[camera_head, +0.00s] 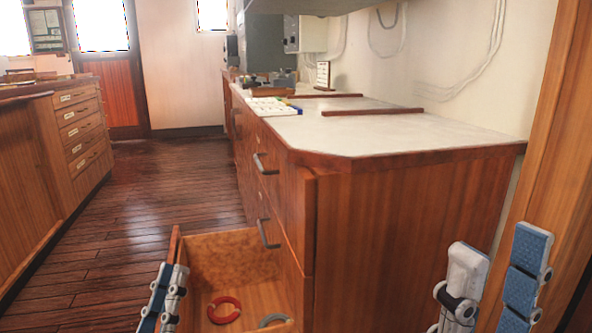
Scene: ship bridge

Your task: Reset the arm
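My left gripper (165,297) is at the bottom left, upright beside the outer front of an open lower drawer (228,262). It is seen nearly edge-on, so I cannot tell whether it is open or shut, and nothing shows held in it. My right gripper (496,285) is at the bottom right, in front of the cabinet's side. Its two fingers stand apart with nothing between them, so it is open. Both arms are mostly out of view below.
The drawer holds a red ring-shaped piece (224,310) and a grey curved piece (274,321). The wooden cabinet (400,235) has a pale top with small items at its far end. A wooden post (556,150) stands at right. Floor (130,235) is clear.

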